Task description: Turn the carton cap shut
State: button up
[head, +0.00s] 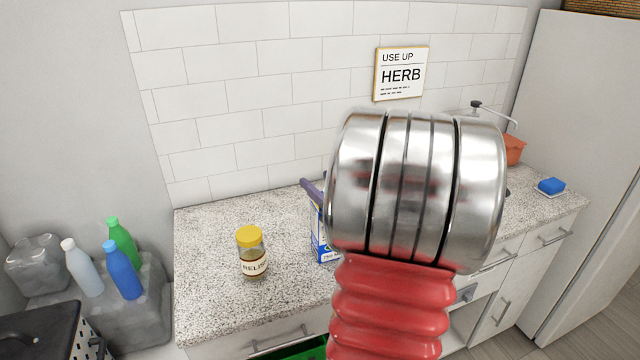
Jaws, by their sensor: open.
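A blue and white carton (322,246) stands on the speckled counter, mostly hidden behind my own red and silver arm. Only its left edge shows, with part of some printing low on it. The carton's cap is hidden, so I cannot tell how it sits. A slanted dark purple piece (312,191) shows at the carton's top, left of my arm; I cannot tell what it belongs to. My gripper's jaws cannot be made out, as my arm blocks the view there.
A relish jar (252,262) with a yellow lid stands left of the carton on the counter (215,290). A blue sponge (551,186) and an orange pot (514,149) are at the right. Several bottles, including a blue one (122,270), stand at the lower left. Counter around the jar is clear.

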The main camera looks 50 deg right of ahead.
jog(key=shift+c, duration=0.4)
jog(key=c, duration=1)
